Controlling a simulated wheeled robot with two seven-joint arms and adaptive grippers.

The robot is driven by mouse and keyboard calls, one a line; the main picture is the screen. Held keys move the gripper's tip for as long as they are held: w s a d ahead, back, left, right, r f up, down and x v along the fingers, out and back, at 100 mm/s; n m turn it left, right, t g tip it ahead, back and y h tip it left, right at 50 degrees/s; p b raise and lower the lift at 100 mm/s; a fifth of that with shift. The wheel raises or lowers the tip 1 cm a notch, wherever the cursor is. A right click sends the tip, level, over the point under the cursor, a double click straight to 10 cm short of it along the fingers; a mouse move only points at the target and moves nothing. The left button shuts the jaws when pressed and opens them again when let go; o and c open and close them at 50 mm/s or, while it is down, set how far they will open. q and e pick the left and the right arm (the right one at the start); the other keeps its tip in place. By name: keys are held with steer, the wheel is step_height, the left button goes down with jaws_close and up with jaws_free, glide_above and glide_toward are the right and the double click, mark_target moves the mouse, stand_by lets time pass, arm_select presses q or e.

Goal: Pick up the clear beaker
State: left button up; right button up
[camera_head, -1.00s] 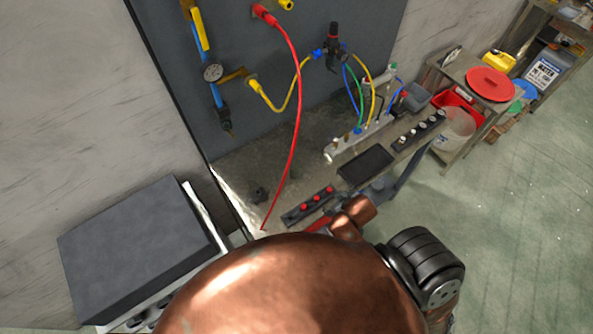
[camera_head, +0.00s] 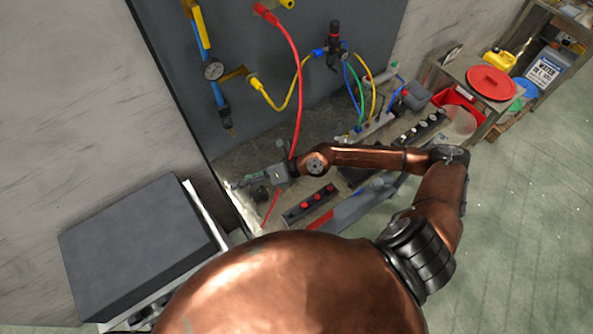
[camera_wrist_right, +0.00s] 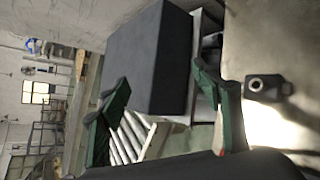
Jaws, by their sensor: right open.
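I cannot make out a clear beaker for certain. A pale see-through round vessel (camera_head: 460,122) shows beside the red bin at the right end of the bench, but I cannot tell what it is. My right gripper (camera_head: 243,182) is over the left end of the bench, pointing left and far from that vessel. In the right wrist view its green-padded fingers (camera_wrist_right: 160,80) are spread, with nothing held between them. My left gripper is not in view.
A dark grey box (camera_head: 135,250) stands left of the bench; it fills the space beyond the fingers in the wrist view (camera_wrist_right: 152,60). A small dark fitting (camera_wrist_right: 268,88) sits on the bench. A red hose (camera_head: 298,90) hangs by my right forearm. A red-button strip (camera_head: 310,203) lies nearby.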

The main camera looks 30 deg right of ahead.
steer(key=w+d+f+n+g+h, duration=0.15)
steer(key=d+f+h, duration=0.3)
steer(key=d, duration=0.75)
steer(key=d+f+n+g+h, duration=0.15)
steer(key=d+f+h, duration=0.35)
steer(key=d, duration=0.7)
steer(key=shift+t+y, duration=0.4)
steer(key=shift+y, duration=0.15)
steer(key=x, duration=0.2)
steer(key=p+x, duration=0.1)
steer(key=x, duration=0.1)
steer(key=p+x, duration=0.1)
steer(key=x, duration=0.2)
steer(key=shift+a+r, duration=0.1)
steer(key=shift+a, duration=0.3)
steer(key=shift+w+f, duration=0.2)
steer(key=shift+f, duration=0.15)
steer(key=c, duration=1.1)
